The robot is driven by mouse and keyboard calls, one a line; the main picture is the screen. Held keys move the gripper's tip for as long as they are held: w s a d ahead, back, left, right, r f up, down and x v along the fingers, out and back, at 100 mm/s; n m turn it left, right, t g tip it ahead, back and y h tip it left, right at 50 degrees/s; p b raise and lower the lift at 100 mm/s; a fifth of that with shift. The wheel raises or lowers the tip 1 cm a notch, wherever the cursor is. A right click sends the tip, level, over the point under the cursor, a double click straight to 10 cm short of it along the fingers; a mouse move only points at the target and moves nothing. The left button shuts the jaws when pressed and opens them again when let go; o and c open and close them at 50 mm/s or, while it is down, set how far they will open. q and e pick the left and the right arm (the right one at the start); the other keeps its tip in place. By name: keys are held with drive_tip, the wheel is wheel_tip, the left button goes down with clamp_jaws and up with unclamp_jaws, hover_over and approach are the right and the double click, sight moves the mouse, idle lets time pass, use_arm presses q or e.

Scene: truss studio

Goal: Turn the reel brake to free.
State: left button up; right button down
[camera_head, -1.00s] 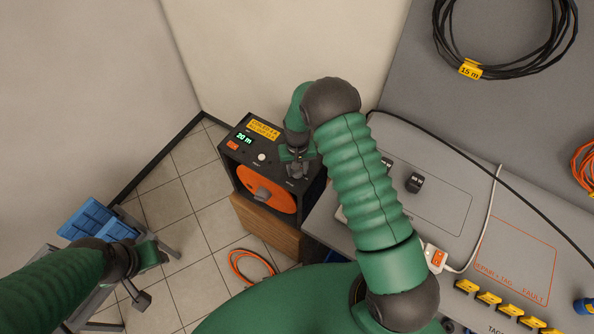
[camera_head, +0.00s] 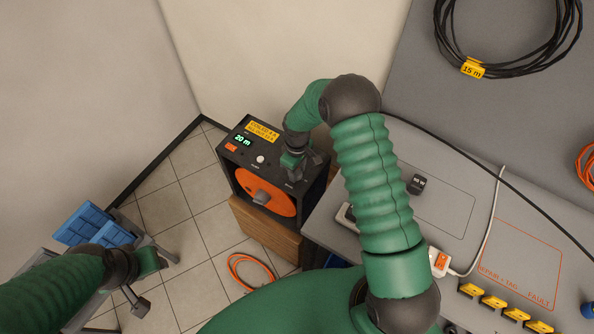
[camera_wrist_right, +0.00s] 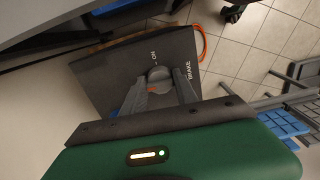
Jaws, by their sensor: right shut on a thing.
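The reel unit (camera_head: 232,166) is a black box with an orange reel face (camera_head: 284,204) and a grey hub, left of the workbench. Its display reads 20 m. The brake knob (camera_wrist_right: 158,73) is small, round and grey on the dark panel (camera_wrist_right: 105,72), near the printed words ON and BRAKE. My right gripper (camera_wrist_right: 160,82) is shut on the knob, one finger on each side. In the head view my right gripper (camera_head: 293,174) is over the unit's right top and hides the knob. My left gripper (camera_head: 144,285) hangs at lower left, apart from the reel; its jaw state is unclear.
The unit stands on a wooden box (camera_head: 262,232). An orange cable coil (camera_head: 232,272) lies on the tiled floor. The grey workbench (camera_head: 452,165) at right carries a power strip and yellow tags. Blue bins (camera_head: 84,222) stand at left near my left arm.

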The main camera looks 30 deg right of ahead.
drive_tip(key=shift+w+r+n, duration=0.2)
drive_tip(key=shift+w+n, duration=0.1)
drive_tip(key=shift+w, duration=0.05)
drive_tip(key=c, duration=1.1)
unclamp_jaws()
drive_tip(key=shift+o, duration=0.8)
drive_tip(key=shift+s+f, duration=0.1)
drive_tip(key=shift+f, duration=0.05)
wheel_tip(320, 180, up, 17)
drive_tip(key=b, duration=0.2)
drive_tip(key=shift+f, duration=0.15)
drive_tip(key=s+a+m+t, duration=0.1)
drive_tip(key=s+a+m, duration=0.1)
drive_tip(key=s, duration=0.6)
drive_tip(key=s+a+m+t, duration=0.1)
drive_tip(key=s+a+m, duration=0.2)
drive_tip(key=s, duration=0.6)
drive_tip(key=shift+s+a+m+t, duration=0.25)
drive_tip(key=shift+a+m+t, duration=0.1)
drive_tip(key=shift+m, duration=0.25)
